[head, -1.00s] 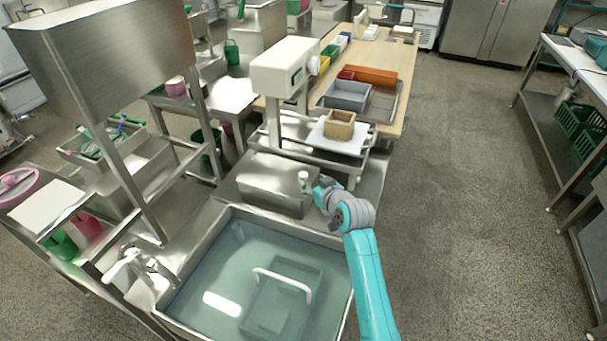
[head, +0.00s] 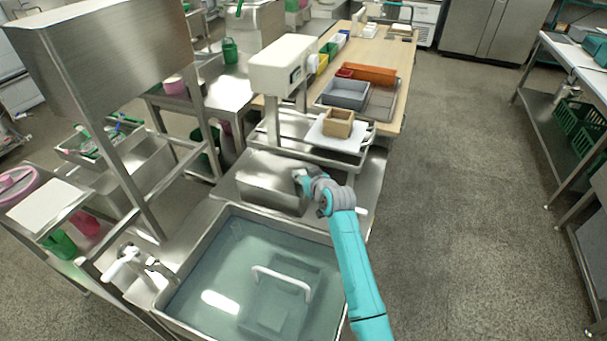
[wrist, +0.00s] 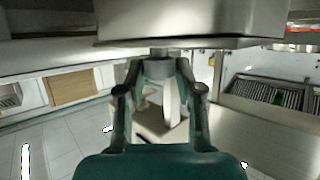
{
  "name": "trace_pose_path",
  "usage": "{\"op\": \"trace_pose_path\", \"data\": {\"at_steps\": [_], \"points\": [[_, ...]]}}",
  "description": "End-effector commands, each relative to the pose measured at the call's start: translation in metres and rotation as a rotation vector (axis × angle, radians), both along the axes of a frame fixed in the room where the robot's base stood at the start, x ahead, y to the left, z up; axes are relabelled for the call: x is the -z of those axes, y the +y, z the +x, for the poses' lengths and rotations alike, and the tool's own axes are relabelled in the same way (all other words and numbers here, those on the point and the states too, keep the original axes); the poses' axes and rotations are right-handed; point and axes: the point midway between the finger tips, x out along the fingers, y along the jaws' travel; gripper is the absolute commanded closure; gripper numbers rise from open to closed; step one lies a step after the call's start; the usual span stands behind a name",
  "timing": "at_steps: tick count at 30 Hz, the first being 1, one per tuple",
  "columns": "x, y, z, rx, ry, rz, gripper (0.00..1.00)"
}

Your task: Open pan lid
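A steel pan with a flat lid (head: 268,180) stands behind the water basin in the head view. My gripper (head: 300,178) is at the right side of the lid and covers the small pale knob there. In the wrist view, my gripper (wrist: 160,72) has its two fingers apart, with a grey cylinder (wrist: 158,67) between the tips. A pale upright piece (wrist: 172,103) shows between the fingers. Contact of the fingers with the cylinder cannot be told. A wide steel body (wrist: 190,22) fills the top of the wrist view.
A basin of water (head: 215,270) with a white handle (head: 282,280) in it lies in front of the pan. A white machine (head: 283,62) and a wooden box (head: 338,122) stand behind. A steel hopper (head: 95,60) overhangs the left. The floor on the right is clear.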

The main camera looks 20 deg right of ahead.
Motion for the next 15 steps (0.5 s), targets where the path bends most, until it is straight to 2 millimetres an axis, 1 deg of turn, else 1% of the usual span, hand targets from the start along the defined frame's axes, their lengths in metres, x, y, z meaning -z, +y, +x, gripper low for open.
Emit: {"op": "trace_pose_path", "data": {"at_steps": [1, 3, 11, 15], "points": [[0.0001, 0.0000, -0.0001, 0.000, 0.000, 0.000, 0.85], [0.0001, -0.0001, -0.0001, 0.000, 0.000, 0.000, 1.00], [-0.0014, 0.0002, 0.0001, -0.001, 0.003, -0.005, 1.00], [-0.0086, 0.0016, 0.0012, -0.001, 0.018, -0.027, 1.00]]}}
